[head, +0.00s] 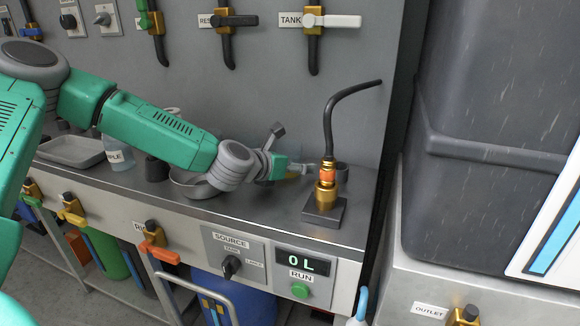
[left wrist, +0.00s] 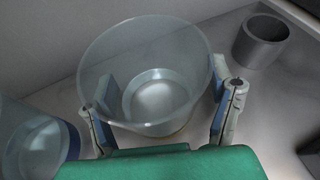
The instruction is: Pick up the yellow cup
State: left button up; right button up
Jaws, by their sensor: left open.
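In the left wrist view a clear, see-through cup (left wrist: 150,60) stands upright between the two fingers of my left gripper (left wrist: 160,90). It looks colourless, with only a faint yellowish tint along its lower edge. The blue finger pads lie on either side of it; I cannot tell whether they touch it. In the head view my left gripper (head: 285,168) is low over the steel counter, and a small yellowish patch shows beside it. The arm and gripper hide most of the cup there. My right gripper is not in view.
A grey cup (left wrist: 262,40) stands right of the clear one. A clear container with a blue part (left wrist: 40,140) is close on the left. On the counter (head: 270,215), a brass fitting with a black curved hose (head: 326,185) stands right of my gripper. A wall panel rises behind.

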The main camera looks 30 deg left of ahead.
pick_arm(q)
jog(key=shift+a, duration=0.15)
jog(key=c, duration=0.4)
jog(key=shift+a, duration=0.1)
jog(key=c, duration=1)
jog(key=shift+o, duration=0.2)
jog(key=shift+r, duration=0.1)
